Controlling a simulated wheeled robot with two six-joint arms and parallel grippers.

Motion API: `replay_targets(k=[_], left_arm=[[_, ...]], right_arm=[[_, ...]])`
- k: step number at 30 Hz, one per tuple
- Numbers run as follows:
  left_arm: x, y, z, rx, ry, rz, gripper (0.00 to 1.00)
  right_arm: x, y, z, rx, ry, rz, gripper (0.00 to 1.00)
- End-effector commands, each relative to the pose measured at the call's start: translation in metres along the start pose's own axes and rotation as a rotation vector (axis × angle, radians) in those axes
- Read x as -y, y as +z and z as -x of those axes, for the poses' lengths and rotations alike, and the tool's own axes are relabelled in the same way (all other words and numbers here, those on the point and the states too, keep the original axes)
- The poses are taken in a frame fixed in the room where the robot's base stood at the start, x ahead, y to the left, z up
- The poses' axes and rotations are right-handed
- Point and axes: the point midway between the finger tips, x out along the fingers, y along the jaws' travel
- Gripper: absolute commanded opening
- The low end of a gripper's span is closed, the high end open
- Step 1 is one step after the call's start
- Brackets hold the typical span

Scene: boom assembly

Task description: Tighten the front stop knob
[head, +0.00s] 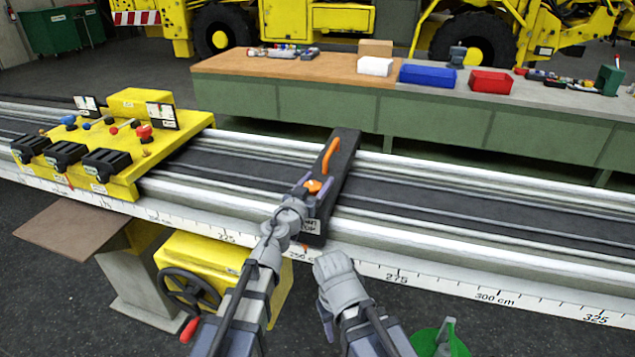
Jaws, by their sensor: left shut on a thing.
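The stop is a black block (345,165) lying across the rail track, with an orange bar handle (330,154) on its far half. An orange knob (316,185) sits on its top, nearer to me. My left gripper (306,187) reaches in from below and is shut on the orange knob; its fingers partly cover it. A white label (310,226) is on the near end of the block, partly hidden by my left wrist. My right gripper (332,266) is low, in front of the rail's near edge and apart from the block; its fingers cannot be made out.
A scale (396,278) in centimetres runs along the rail's near edge. A yellow carriage (150,170) with black boxes and levers sits on the rails at left. A black handwheel (188,291) is below. A workbench (300,68) with blue and red bins stands behind. The track right of the stop is clear.

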Motion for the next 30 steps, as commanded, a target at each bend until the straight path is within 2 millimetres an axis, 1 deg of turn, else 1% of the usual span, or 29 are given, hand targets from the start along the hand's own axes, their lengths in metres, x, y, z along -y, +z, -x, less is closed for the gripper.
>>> replay_targets(k=[1, 11, 20, 30], left_arm=[[0.0002, 0.0, 0.0, 0.0, 0.0, 0.0, 0.46], [0.0003, 0.0, -0.0001, 0.0, -0.001, 0.0, 0.09], [-0.0002, 0.0, -0.0006, 0.0, 0.05, 0.0, 0.08], [-0.0057, 0.0001, -0.0011, 0.0, 0.291, 0.0, 0.08]], right_arm=[[0.0, 0.0, 0.0, 0.0, 0.0, 0.0, 0.5], [0.0, 0.0, 0.0, 0.0, 0.0, 0.0, 0.5], [0.0, 0.0, 0.0, 0.0, 0.0, 0.0, 0.5], [0.0, 0.0, 0.0, 0.0, 0.0, 0.0, 0.5]])
